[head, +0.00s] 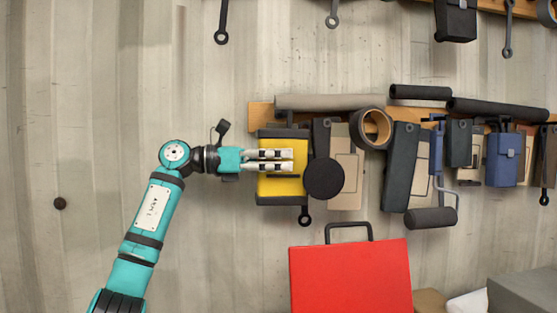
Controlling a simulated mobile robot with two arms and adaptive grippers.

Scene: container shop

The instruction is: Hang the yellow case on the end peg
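The yellow case (281,186), with black top and bottom edges, is upright at the left end of the wooden rail (261,114). My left gripper (292,160) reaches in from the left, its two pale fingers lying across the front of the case. The fingers are side by side with a narrow gap; whether they pinch any part of the case cannot be made out. The end peg is not visible, and I cannot tell whether the case hangs on it. My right gripper is not in view.
A dark round pan-like thing (324,178) overlaps the case's right side. A tape roll (364,128), dark cases, a paint roller (431,217) and a blue case (504,160) crowd the rail rightward. A red case (350,276) stands below. The wall left of the rail is mostly clear.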

